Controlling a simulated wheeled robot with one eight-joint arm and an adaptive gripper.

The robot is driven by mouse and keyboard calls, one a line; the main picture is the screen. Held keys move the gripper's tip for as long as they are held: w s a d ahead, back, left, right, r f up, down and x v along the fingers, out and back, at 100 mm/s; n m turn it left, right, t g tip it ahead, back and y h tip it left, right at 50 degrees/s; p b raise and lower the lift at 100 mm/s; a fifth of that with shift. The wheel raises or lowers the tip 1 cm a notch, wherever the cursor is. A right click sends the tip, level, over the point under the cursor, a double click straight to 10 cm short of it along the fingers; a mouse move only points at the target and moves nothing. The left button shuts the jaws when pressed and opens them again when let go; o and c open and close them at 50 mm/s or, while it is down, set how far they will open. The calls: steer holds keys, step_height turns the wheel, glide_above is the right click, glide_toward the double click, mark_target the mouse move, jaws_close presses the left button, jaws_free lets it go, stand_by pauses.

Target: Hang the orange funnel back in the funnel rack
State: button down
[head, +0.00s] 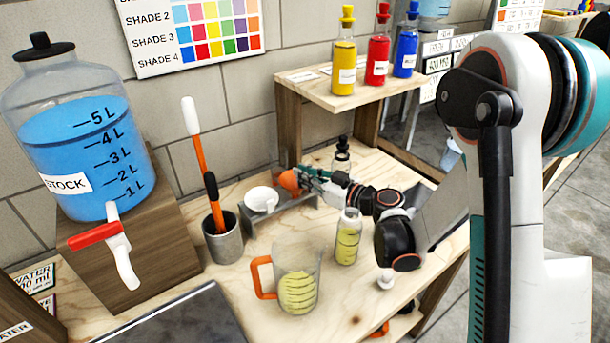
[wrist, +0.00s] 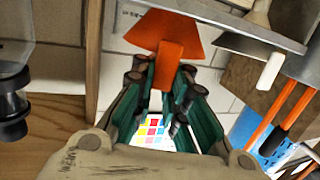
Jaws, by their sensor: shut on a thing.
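The orange funnel (head: 289,180) is at the tip of my gripper (head: 308,177), at the right end of the grey funnel rack (head: 290,213). In the wrist view, my gripper (wrist: 163,95) is shut on the narrow orange part of the funnel (wrist: 163,30), with its wide cone beyond the fingertips. The cone overlaps the grey rack edge (wrist: 245,43) in that view. I cannot tell whether the funnel touches the rack. A white funnel (head: 262,198) sits in the rack's left part; it also shows in the wrist view (wrist: 268,68).
A grey cup (head: 223,240) with orange-handled tools stands left of the rack. A measuring jug (head: 297,285) and a bottle of yellow liquid (head: 347,238) stand in front. A dark-capped bottle (head: 341,160) is behind my gripper. A wooden shelf (head: 330,93) with coloured bottles rises behind.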

steer(key=shift+f, duration=0.5)
stand_by(1.1)
steer(key=c, duration=1.5)
jaws_free()
steer(key=shift+o, duration=0.3)
steer(key=o, duration=0.5)
steer(key=shift+c, duration=0.2)
steer(key=shift+r, duration=0.1)
steer(key=shift+r+p, duration=2.05)
steer(key=shift+r, duration=1.35)
